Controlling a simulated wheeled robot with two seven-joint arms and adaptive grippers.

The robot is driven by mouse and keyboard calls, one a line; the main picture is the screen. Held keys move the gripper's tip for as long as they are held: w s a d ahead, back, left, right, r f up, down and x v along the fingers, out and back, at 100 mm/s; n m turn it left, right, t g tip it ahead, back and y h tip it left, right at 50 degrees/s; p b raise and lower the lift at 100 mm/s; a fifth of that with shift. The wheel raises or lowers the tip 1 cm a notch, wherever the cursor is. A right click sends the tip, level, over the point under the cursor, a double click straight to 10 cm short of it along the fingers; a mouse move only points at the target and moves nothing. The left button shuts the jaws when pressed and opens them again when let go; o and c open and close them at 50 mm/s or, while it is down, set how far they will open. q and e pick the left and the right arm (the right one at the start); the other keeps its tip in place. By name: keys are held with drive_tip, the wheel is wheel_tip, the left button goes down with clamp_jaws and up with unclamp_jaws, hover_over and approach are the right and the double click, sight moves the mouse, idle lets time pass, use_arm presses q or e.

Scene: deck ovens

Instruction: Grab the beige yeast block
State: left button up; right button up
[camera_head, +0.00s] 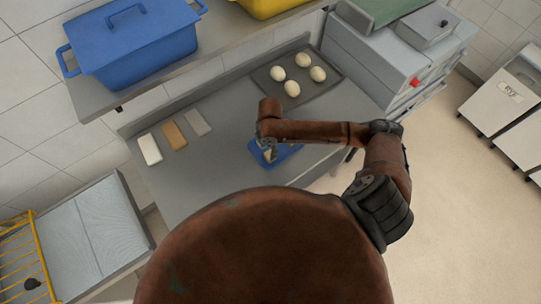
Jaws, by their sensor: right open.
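Three blocks lie in a row on the grey counter: an off-white one (149,149), a tan-brown one (174,135) and a light grey one (197,122). Which of them counts as the beige yeast block, I cannot tell for sure. My right gripper (269,154) points down over a small blue tray (287,153), to the right of the blocks and apart from them. It is open. Something pale shows at its fingertips, but it is too small to make out. My left gripper is not in view.
A dark tray (325,87) with several pale dough balls lies at the back of the counter (215,165). A blue lidded tub (135,45) stands on a shelf above. A grey machine (375,60) stands at the back right. Counter between blocks and blue tray is clear.

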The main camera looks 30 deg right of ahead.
drive_tip(key=shift+w+d+r, duration=0.1)
drive_tip(key=shift+d, duration=0.25)
drive_tip(key=shift+d+f, duration=0.1)
drive_tip(key=shift+f, duration=0.25)
drive_tip(key=shift+w+d+f+p, duration=0.1)
drive_tip(key=shift+f+p, duration=0.25)
drive_tip(key=shift+f, duration=1.4)
drive_tip(key=shift+w+d+f+p, duration=0.1)
drive_tip(key=shift+f+p, duration=0.25)
drive_tip(key=shift+f, duration=1.4)
drive_tip(key=c, duration=0.9)
